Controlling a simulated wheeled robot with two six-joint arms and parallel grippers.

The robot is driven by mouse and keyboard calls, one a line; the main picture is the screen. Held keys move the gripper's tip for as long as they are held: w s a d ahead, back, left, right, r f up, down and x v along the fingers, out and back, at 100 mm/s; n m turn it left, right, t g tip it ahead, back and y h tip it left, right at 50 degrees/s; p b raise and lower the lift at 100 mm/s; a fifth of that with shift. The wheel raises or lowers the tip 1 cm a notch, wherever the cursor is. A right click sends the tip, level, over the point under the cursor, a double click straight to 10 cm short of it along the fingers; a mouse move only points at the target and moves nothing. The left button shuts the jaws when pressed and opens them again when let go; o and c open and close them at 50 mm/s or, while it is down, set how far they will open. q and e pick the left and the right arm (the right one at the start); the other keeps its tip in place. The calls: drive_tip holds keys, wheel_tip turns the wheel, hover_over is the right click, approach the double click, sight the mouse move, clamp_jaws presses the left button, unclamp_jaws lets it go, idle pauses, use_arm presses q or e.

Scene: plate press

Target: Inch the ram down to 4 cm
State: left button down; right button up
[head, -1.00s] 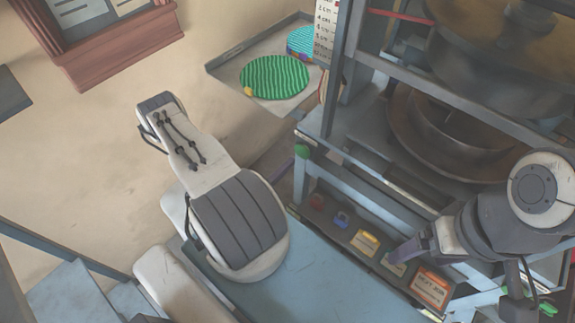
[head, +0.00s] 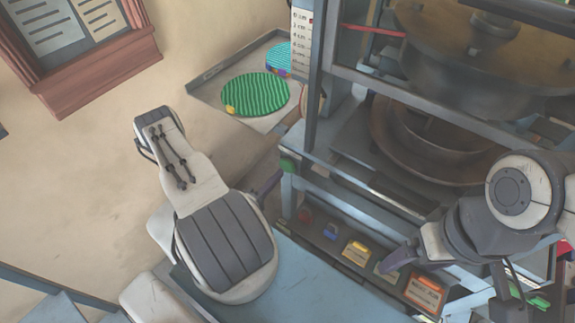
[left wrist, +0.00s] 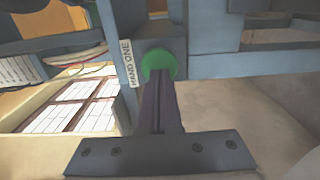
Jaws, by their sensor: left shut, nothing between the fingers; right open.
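The press ram (head: 455,72) is the dark round block above a lower ring-shaped die (head: 420,150), with a gap between them. A white scale (head: 301,40) with cm marks stands at the frame's left. A red pointer bar (head: 373,30) runs beside it; I cannot read its exact mark. My left gripper (head: 268,183) is shut and empty at the green hand button (head: 288,165). In the left wrist view its fingertips overlap this button (left wrist: 158,62), beside a "HAND ONE" label; contact is unclear. My right gripper (head: 402,257) is open and empty over the button panel, near the yellow button (head: 359,247).
A grey tray (head: 215,85) at the back holds a green striped disc (head: 255,95). A red-framed board (head: 100,62) hangs at upper left.

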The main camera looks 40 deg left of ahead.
use_arm(q)
drive_tip(key=shift+w, duration=0.85)
drive_tip(key=shift+s, duration=0.2)
